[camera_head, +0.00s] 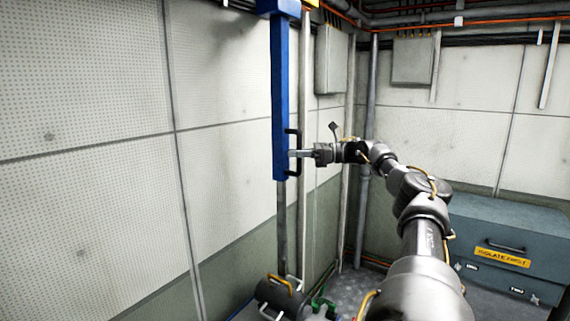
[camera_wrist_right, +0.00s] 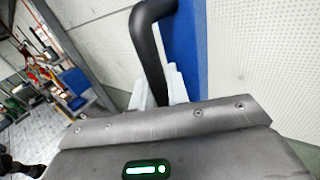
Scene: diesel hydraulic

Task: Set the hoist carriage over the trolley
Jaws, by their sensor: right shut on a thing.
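The blue hoist column (camera_head: 279,100) hangs upright from a blue block (camera_head: 278,6) at the top of the head view, which looks like the hoist carriage. A black bar handle (camera_head: 297,140) is on the column's right side. My right gripper (camera_head: 297,153) is shut on this handle. In the right wrist view, the black handle (camera_wrist_right: 150,50) passes between the pale fingers, with the blue column (camera_wrist_right: 185,50) behind. A grey rod runs down from the column towards a dark cylindrical unit (camera_head: 277,298) with a yellow handle. I cannot clearly pick out the trolley. My left gripper is not in view.
A blue-grey chest (camera_head: 500,235) with a yellow label stands at the right. Pale panelled walls (camera_head: 90,120) lie behind and left of the column. Upright pipes (camera_head: 368,120) and a grey wall box (camera_head: 331,60) stand just right of it. Green parts (camera_head: 322,305) lie near the dark unit.

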